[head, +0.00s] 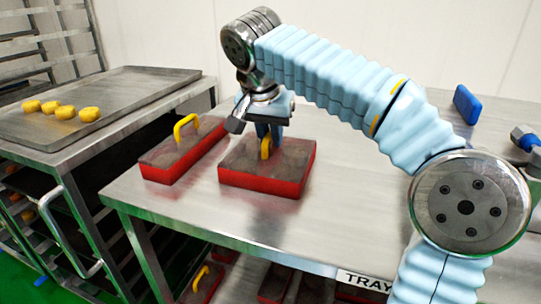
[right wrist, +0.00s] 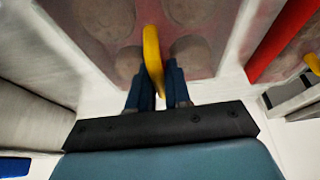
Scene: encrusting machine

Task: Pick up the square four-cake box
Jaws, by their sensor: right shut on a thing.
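The square four-cake box (head: 262,182) has red walls, a see-through lid with round cakes under it, and a yellow arched handle (head: 266,146). It sits on the steel table, or so close above it that I see no gap. My right gripper (head: 270,132) comes down from above and is shut on the handle. In the right wrist view, its blue fingers (right wrist: 158,88) stand on both sides of the yellow handle (right wrist: 152,55), over the lid (right wrist: 205,62). My left gripper is not in view.
A narrower red box (head: 165,175) with a yellow handle stands close on the left. A tray (head: 130,90) with several yellow cakes lies on the left stand. A blue block (head: 467,104) is at the back right. More red boxes (head: 273,284) sit below. The table front is clear.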

